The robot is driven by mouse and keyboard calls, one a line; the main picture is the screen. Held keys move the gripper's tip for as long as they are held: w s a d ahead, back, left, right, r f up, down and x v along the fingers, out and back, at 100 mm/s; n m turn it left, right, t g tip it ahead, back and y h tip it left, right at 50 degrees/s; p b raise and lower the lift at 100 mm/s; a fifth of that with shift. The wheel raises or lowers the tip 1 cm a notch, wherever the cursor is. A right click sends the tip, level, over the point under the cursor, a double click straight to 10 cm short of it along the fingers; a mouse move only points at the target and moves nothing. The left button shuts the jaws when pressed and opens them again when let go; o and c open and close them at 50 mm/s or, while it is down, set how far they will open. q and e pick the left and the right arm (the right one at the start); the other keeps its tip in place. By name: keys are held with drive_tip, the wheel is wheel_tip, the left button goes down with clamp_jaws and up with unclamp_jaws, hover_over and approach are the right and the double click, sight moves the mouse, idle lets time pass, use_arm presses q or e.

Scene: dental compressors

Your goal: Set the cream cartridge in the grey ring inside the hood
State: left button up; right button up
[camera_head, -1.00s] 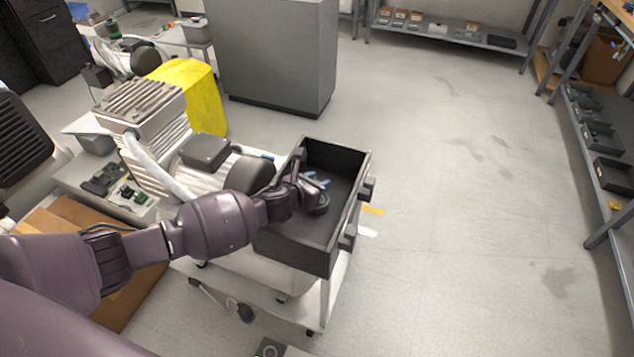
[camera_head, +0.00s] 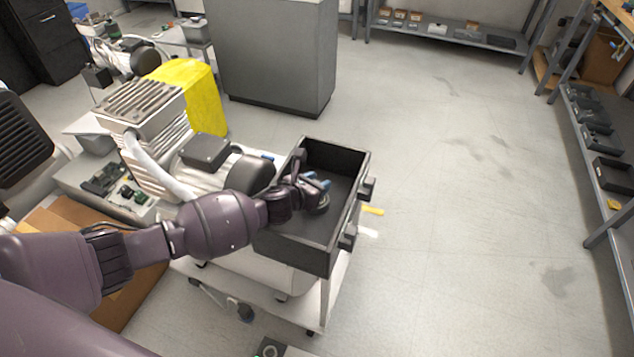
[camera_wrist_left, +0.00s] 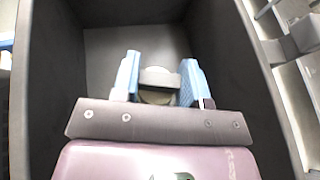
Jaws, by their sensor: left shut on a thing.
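The hood is a dark, open-topped box (camera_head: 290,252) on the cart. My left gripper (camera_head: 319,186) reaches down into it, with its blue fingertips low inside. In the left wrist view, my left gripper (camera_wrist_left: 160,82) is shut on the cream cartridge (camera_wrist_left: 157,97), which shows as a small pale round piece between the fingers, partly covered by a grey bar. A dark grey round shape, seemingly the ring (camera_head: 319,207), lies just below the fingertips in the head view. I cannot tell whether the cartridge touches it. My right gripper is not in view.
The hood's walls rise close around my left gripper. A ribbed compressor (camera_head: 160,150) stands left of the hood on the cart, and a yellow sheet (camera_head: 195,95) hangs behind it. Open floor (camera_head: 450,200) lies to the right, before a shelf rack (camera_head: 600,150).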

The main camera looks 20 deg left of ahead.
use_arm(q)
drive_tip(key=shift+f, duration=0.2)
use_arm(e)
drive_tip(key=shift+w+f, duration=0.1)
use_arm(q)
drive_tip(key=shift+f, duration=0.2)
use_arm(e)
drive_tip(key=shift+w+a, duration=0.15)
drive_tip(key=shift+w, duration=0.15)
use_arm(q)
drive_tip(key=shift+f, duration=0.15)
drive_tip(key=o, duration=0.7)
drive_tip(key=shift+c, duration=0.2)
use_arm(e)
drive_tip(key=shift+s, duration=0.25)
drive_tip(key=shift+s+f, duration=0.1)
